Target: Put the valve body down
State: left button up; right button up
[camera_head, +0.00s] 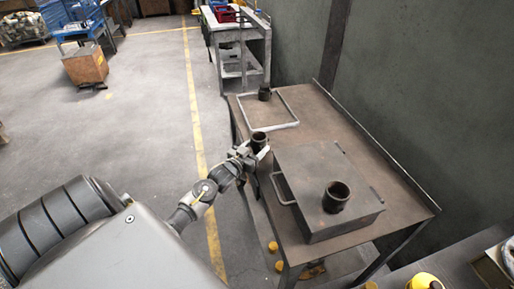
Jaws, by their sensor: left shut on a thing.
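My left gripper (256,150) reaches in from the left at the table's left edge. It is shut on a dark, cup-like valve body (259,138), which is upright with its open end up. I cannot tell whether the valve body touches the table below it. A similar dark part (336,196) stands on the flat metal box. Another dark part (264,93) stands near the far end of the table, by a pale rectangular frame (286,101). My right gripper is not in view.
The brown metal table (325,118) has a raised rim along the wall side. The metal box (308,163) with a side handle (281,187) fills its near part. Bare tabletop lies between frame and box. A grey workbench (238,42) stands beyond. Yellow objects (273,247) sit below the table.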

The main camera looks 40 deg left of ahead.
pick_arm(q)
jog(key=o, duration=0.6)
jog(key=shift+f, duration=0.1)
jog(key=o, duration=0.4)
jog(key=shift+o, duration=0.2)
jog(key=shift+r, duration=0.2)
jog(key=s+b, duration=0.1)
jog(key=s, duration=1.1)
jog(key=shift+d, duration=0.25)
